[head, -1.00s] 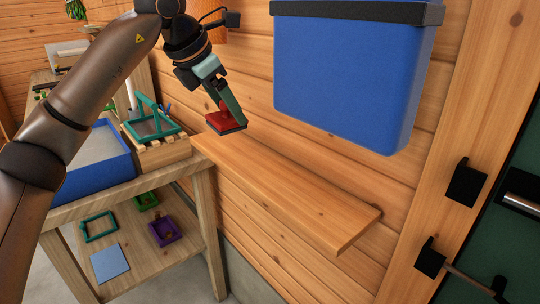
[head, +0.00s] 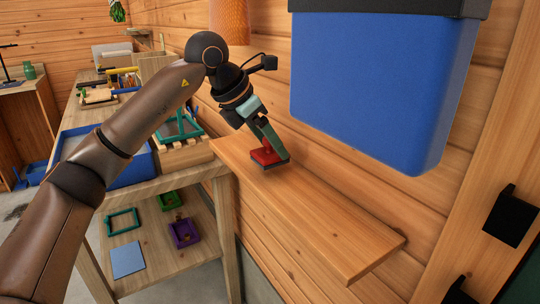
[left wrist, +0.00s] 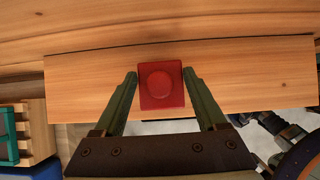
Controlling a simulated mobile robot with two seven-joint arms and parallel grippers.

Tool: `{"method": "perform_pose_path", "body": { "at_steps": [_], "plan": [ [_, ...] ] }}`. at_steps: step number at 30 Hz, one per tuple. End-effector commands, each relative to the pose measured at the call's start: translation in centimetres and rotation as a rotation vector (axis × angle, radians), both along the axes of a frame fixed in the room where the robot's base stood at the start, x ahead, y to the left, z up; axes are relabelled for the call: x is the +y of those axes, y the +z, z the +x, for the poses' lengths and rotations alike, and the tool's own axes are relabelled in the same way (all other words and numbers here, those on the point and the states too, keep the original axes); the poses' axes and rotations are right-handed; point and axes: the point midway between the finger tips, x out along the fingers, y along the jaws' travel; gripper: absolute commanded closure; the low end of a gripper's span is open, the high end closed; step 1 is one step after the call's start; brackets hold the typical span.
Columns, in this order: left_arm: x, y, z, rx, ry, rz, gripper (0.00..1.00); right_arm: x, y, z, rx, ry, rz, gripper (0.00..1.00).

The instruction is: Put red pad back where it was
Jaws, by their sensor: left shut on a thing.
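The red pad (head: 264,156) is a small square block with a round knob on top and a dark underside. It is at the left part of the wooden wall shelf (head: 330,226), on or just above its surface; I cannot tell if it touches. My left gripper (head: 272,143) is shut on the red pad, reaching down at a slant. In the left wrist view the red pad (left wrist: 161,86) lies between the fingertips, over the shelf (left wrist: 250,75). My right gripper is not in view.
A blue bin (head: 380,85) hangs on the wall above the shelf. A workbench at left holds a blue tray (head: 130,168) and a teal frame (head: 180,128). Its lower shelf has green and purple trays (head: 184,234). The shelf's right part is clear.

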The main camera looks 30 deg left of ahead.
Motion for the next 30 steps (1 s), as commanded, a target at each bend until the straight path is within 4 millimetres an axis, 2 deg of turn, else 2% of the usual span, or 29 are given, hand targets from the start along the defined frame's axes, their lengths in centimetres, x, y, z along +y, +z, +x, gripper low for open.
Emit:
{"method": "perform_pose_path", "body": {
  "at_steps": [1, 4, 14, 15, 22, 30],
  "plan": [
    [0.1, -1.2, 0.0, 0.004, 0.001, 0.002, 0.78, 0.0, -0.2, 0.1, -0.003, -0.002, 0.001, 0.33],
    [0.0, -2.4, 0.0, 0.003, 0.000, 0.002, 0.78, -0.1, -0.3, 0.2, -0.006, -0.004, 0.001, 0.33],
    [0.0, -2.6, 0.0, 0.001, 0.000, 0.001, 0.78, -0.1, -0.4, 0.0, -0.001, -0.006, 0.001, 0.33],
    [0.0, -2.7, 0.0, 0.001, 0.000, 0.001, 0.25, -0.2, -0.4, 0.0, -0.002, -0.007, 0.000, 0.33],
    [0.0, -2.6, 0.0, 0.001, 0.000, 0.001, 0.00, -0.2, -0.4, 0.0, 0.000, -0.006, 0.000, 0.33],
    [0.0, -2.3, 0.0, 0.000, 0.000, 0.000, 0.00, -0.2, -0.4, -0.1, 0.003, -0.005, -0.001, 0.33]
  ]
}}
